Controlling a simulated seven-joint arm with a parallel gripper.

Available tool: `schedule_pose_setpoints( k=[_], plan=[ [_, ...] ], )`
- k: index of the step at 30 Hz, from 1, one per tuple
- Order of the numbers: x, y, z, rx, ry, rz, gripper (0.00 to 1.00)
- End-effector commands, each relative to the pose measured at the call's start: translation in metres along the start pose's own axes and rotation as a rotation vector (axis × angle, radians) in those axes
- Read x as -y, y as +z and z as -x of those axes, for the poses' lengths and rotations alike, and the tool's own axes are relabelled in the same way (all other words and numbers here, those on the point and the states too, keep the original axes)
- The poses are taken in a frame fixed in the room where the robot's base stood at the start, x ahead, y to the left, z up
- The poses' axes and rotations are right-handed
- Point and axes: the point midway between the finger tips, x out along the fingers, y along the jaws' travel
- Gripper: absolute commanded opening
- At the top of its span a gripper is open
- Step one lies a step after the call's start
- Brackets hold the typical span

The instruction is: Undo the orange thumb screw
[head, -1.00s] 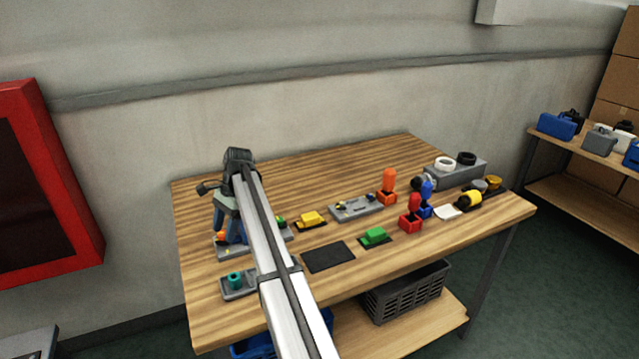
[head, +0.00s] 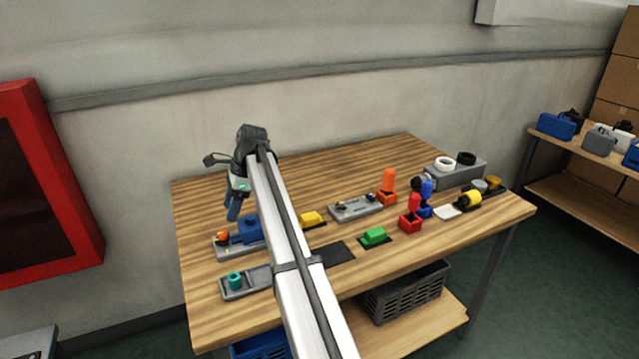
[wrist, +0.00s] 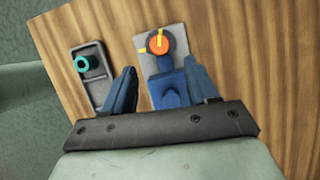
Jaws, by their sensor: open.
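The orange thumb screw (head: 222,238) sits at the left end of a grey plate (head: 236,253), near the table's left side. A blue block (head: 250,229) is on the same plate, to the screw's right. In the wrist view the screw (wrist: 158,43) shows from above, with yellow marks on and beside it, and the blue block (wrist: 170,90) lies below it in the picture. My gripper (head: 233,212) is open and empty, raised above the plate and apart from the screw. In the wrist view its two blue fingers (wrist: 160,66) stand either side of the block's outline.
A grey holder with a teal knob (head: 235,280) lies in front of the plate. A yellow block (head: 312,219), a green block (head: 375,236) and a dark mat (head: 338,251) are to the right. The table's back left is clear.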

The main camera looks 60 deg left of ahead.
Motion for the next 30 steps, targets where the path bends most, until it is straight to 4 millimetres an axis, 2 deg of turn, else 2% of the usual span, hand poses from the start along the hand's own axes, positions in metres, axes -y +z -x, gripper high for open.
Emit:
schedule_pose_setpoints(
  k=[6, 14, 19, 22, 30],
  plan=[
    [0.001, 0.0, 0.034, 0.0, -0.001, 0.001, 0.58],
    [0.001, 0.0, 0.064, 0.0, -0.001, 0.001, 0.58],
    [0.016, -0.002, 0.061, -0.011, -0.098, 0.002, 0.58],
    [0.015, -0.007, 0.059, -0.027, -0.161, 0.0, 0.58],
    [0.008, -0.049, 0.071, -0.053, -0.247, -0.038, 0.58]
  ],
)
